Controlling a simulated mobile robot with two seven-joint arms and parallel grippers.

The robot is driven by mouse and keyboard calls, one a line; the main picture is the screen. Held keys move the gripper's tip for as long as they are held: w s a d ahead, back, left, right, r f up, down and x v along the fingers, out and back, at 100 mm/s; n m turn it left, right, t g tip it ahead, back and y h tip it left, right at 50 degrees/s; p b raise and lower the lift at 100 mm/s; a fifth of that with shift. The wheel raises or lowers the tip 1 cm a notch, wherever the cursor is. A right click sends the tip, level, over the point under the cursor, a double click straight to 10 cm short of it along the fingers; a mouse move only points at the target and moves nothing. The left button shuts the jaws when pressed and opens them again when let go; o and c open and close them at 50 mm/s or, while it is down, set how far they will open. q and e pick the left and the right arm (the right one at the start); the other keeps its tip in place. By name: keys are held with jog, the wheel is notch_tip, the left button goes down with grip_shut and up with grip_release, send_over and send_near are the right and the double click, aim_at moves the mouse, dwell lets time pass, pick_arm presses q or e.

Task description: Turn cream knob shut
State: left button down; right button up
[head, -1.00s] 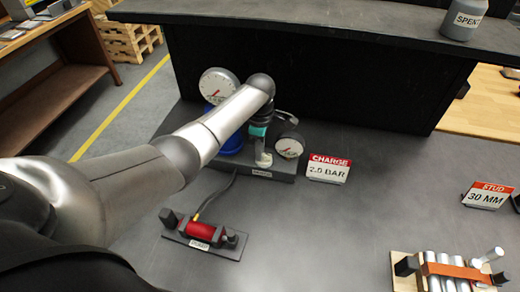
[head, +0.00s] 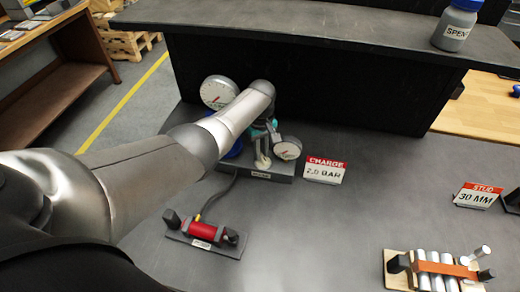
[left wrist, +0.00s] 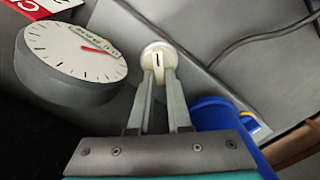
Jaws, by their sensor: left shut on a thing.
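The cream knob (left wrist: 158,54) is round, with a dark mark on its face, in the upper middle of the left wrist view. My left gripper (left wrist: 159,80) has its two fingers closed on either side of the knob. In the head view the knob (head: 262,163) shows as a small pale shape at the front of the charging stand (head: 268,177), partly hidden by my gripper and arm. A white-faced gauge (head: 288,150) with a red needle stands just right of it. That gauge also shows large in the left wrist view (left wrist: 75,55). My right gripper is out of view.
A larger gauge (head: 218,92) and a blue vessel (head: 235,150) stand behind my left arm. A "CHARGE 2.0 BAR" sign (head: 325,171) is at the right. A red cylinder (head: 206,231) lies in a cradle in front, with a hose. The middle bench is clear.

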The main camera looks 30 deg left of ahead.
pick_arm(q)
jog(key=m, duration=0.4)
jog(key=shift+w+d+m, duration=0.15)
jog(key=shift+d+m, duration=0.1)
jog(key=shift+m, duration=0.05)
jog(key=shift+w+d+m, duration=0.1)
jog(key=shift+d+m, duration=0.05)
jog(key=shift+m, duration=1.75)
jog(key=c, duration=0.9)
grip_release()
jog(key=shift+o, duration=0.2)
jog(key=shift+d, duration=0.1)
jog(key=shift+p, duration=0.3)
